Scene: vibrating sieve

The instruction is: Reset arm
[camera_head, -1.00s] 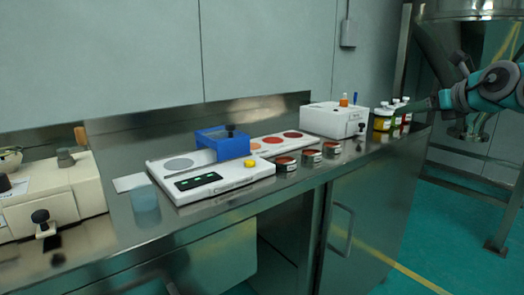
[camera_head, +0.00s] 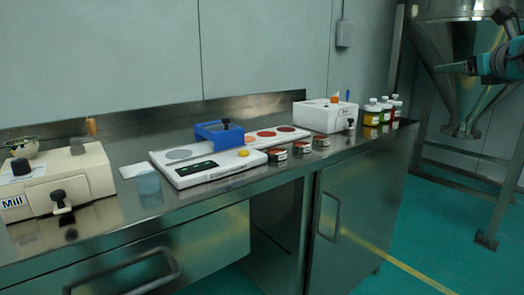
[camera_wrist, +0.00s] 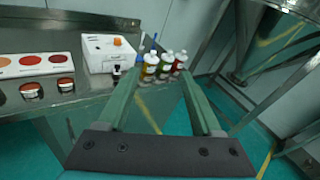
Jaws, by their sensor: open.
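My gripper (camera_head: 452,69) is at the upper right of the head view, raised in front of the steel hopper and apart from the bench. Only part of my arm shows there, at the right edge. In the wrist view my gripper (camera_wrist: 160,85) has its two long green fingers spread wide with nothing between them. Beyond the fingertips several bottles (camera_wrist: 165,66) with white caps stand at the bench's right end; they also show in the head view (camera_head: 378,112).
A steel hopper (camera_head: 455,50) stands right. The green floor (camera_head: 425,240) is open.

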